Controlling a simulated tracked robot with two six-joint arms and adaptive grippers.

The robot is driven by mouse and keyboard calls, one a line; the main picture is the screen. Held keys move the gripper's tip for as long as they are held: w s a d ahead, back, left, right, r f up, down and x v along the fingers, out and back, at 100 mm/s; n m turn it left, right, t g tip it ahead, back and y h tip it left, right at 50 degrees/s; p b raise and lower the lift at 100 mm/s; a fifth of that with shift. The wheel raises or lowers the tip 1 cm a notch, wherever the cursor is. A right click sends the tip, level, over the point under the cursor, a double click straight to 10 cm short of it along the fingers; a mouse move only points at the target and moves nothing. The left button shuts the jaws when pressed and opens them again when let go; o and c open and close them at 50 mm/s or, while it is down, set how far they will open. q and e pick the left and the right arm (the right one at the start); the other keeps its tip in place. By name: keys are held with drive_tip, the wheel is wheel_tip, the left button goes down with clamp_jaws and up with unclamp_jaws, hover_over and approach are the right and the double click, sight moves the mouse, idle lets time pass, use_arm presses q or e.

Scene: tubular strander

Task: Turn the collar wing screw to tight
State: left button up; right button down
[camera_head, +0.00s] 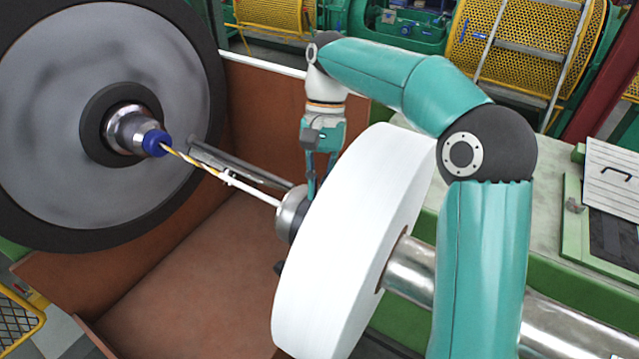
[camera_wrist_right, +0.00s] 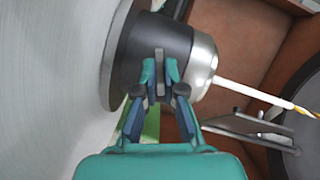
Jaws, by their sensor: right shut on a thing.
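The collar (camera_wrist_right: 165,38) is a dark ring against the white reel face in the right wrist view. Its silver front (camera_head: 289,213) shows in the head view, left of the white reel (camera_head: 345,245). A small grey wing screw (camera_wrist_right: 159,58) stands on the collar's side. My right gripper (camera_wrist_right: 160,72) is shut on the wing screw, one fingertip on each side of it. In the head view my right gripper (camera_head: 319,178) reaches down behind the reel's upper edge, and its fingertips are partly hidden. My left gripper is not in view.
A white rod with a yellow-brown strand (camera_head: 205,165) runs from the collar to a blue nozzle (camera_head: 155,143) on the large grey disc (camera_head: 60,110). A grey bar (camera_head: 235,163) lies close beside it. A brown trough (camera_head: 190,275) is below. A steel shaft (camera_head: 410,270) passes through the reel.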

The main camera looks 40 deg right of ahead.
drive_tip(key=shift+d+r+m+t+y, duration=0.15)
drive_tip(key=shift+m+t, duration=0.25)
drive_tip(key=shift+m, duration=0.6)
drive_tip(key=shift+a+f+m+t+y, duration=0.1)
drive_tip(key=shift+m+t+y, duration=0.25)
drive_tip(key=shift+m, duration=0.65)
drive_tip(key=c, duration=1.3)
unclamp_jaws()
drive_tip(key=shift+v, duration=3.65)
